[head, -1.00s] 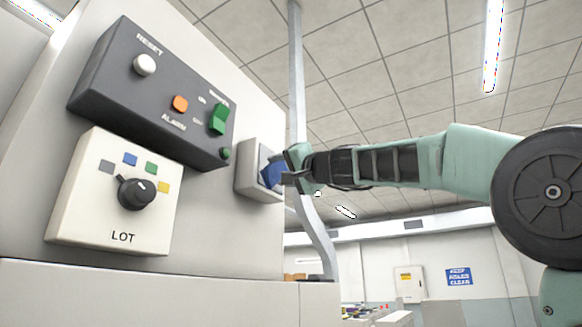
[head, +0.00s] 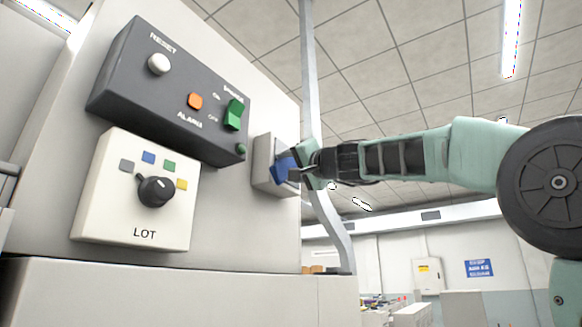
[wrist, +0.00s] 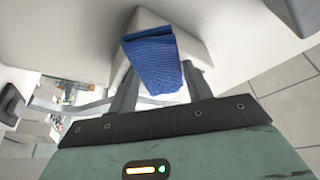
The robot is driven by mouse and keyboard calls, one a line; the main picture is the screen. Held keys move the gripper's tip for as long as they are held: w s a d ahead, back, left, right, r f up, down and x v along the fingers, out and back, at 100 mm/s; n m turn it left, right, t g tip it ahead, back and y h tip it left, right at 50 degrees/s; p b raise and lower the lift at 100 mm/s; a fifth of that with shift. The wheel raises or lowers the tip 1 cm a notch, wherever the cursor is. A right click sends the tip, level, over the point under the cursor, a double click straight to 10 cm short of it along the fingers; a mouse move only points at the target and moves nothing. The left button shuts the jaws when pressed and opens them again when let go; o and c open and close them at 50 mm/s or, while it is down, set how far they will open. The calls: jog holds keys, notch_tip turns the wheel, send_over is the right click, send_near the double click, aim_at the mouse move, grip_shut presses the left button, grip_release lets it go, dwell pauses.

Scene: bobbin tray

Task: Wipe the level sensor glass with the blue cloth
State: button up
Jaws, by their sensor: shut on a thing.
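The blue cloth (wrist: 152,58) is folded between the fingers of my gripper (wrist: 155,85), which is shut on it. In the head view, the cloth (head: 283,168) is at the front of the grey-white sensor housing (head: 263,165) on the machine's wall. My gripper (head: 298,167) reaches it from the right. In the wrist view, the cloth overlaps the pale housing (wrist: 143,20) and seems close to or against it; contact cannot be told for sure. The sensor glass is hidden behind the cloth and gripper.
A dark panel (head: 170,95) with a white reset button, an orange alarm button and a green power switch is left of the housing. A white LOT box (head: 115,215) with a black knob sits below it. A grey pole (head: 309,80) stands behind. Free room lies to the right.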

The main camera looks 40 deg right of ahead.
jog(key=shift+w+a, duration=0.2)
jog(key=shift+w, duration=0.3)
jog(key=shift+w+a, duration=0.15)
jog(key=shift+w, duration=0.35)
jog(key=shift+w+d+b, duration=0.3)
jog(key=shift+d+b, duration=0.05)
jog(key=shift+d, duration=0.6)
jog(key=shift+w+d+b, duration=0.3)
jog(key=shift+d+b, duration=0.05)
jog(key=shift+d, duration=0.6)
jog(key=shift+w, duration=0.1)
jog(key=shift+s+a, duration=0.25)
jog(key=shift+a, duration=0.65)
jog(key=shift+s+a, duration=0.25)
jog(key=shift+a, duration=0.85)
